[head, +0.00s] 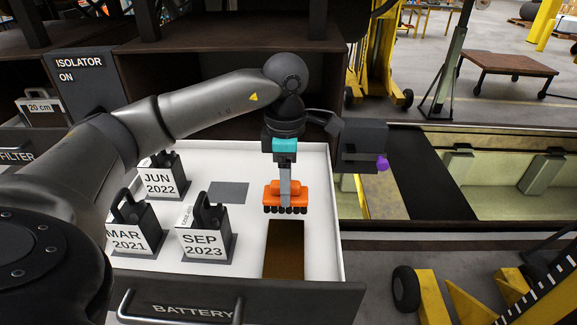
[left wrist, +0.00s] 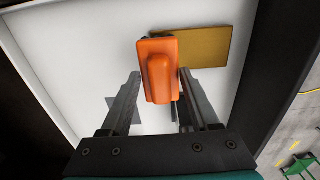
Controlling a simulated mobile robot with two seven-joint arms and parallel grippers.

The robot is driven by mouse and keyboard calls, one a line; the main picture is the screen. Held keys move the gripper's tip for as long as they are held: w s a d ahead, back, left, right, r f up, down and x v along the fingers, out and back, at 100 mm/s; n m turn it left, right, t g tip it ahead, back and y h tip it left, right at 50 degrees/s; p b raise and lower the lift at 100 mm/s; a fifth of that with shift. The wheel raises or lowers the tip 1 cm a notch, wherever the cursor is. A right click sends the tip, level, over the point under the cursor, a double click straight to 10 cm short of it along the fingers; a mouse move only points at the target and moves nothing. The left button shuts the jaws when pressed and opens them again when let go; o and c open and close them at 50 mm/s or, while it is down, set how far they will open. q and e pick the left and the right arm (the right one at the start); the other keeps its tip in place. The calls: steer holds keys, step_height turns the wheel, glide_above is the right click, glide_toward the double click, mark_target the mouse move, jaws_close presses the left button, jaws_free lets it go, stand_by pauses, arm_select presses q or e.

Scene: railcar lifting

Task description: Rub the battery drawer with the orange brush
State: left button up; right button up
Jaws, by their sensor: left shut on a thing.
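The orange brush (head: 286,193) has dark bristles pointing down and is held in my left gripper (head: 285,178). It hangs over the open battery drawer (head: 310,292), just behind a brown patch (head: 284,250) on the white drawer floor. In the left wrist view the brush (left wrist: 160,68) sits between the fingers of my left gripper (left wrist: 160,80), with the brown patch (left wrist: 215,45) beyond it. I cannot tell whether the bristles touch the floor. My right gripper is not in view.
Three batteries stand in the drawer's left half, labelled JUN 2022 (head: 160,182), MAR 2021 (head: 131,238) and SEP 2023 (head: 203,242). The drawer's right wall (head: 335,220) is close to the brush.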

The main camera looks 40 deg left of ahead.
arm_select(q)
step_height(320, 180, up, 2)
steer(key=shift+s+r+p, duration=0.1)
steer(key=shift+r+p, duration=0.1)
steer(key=shift+p, duration=0.4)
